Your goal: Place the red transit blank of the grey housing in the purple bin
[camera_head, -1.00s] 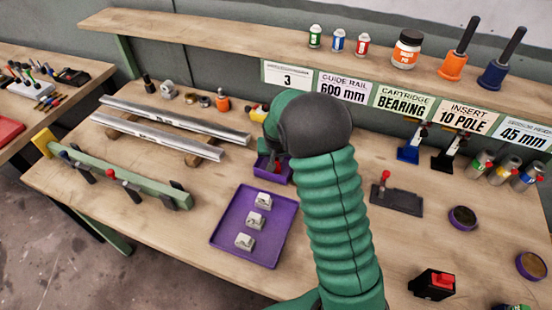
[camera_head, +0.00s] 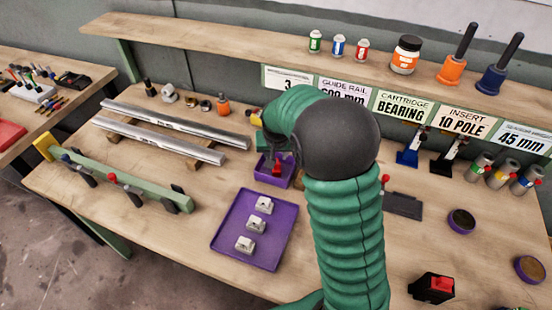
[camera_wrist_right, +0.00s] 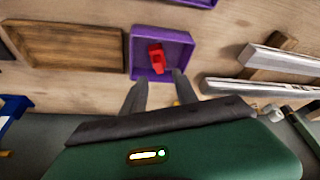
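The purple bin (camera_head: 290,181) stands on the bench near the middle of the head view, and it also shows in the right wrist view (camera_wrist_right: 186,41). A red piece (camera_wrist_right: 156,58), seemingly the transit blank, lies inside it and also shows in the head view (camera_head: 277,168). My right gripper (camera_wrist_right: 158,78) is open, its dark fingers apart and nothing visible between them, by the bin's near edge in the wrist view. Its arm hides part of the bin in the head view. Three grey blocks, possibly housings (camera_head: 256,224), sit on a purple tray (camera_head: 275,243). My left gripper is not in view.
Two metal rails (camera_head: 165,142) lie at the back left, with a green bar fixture (camera_head: 130,187) in front. A dark plate with a red-knobbed lever (camera_head: 402,205) and a black-and-red box (camera_head: 433,288) stand to the right.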

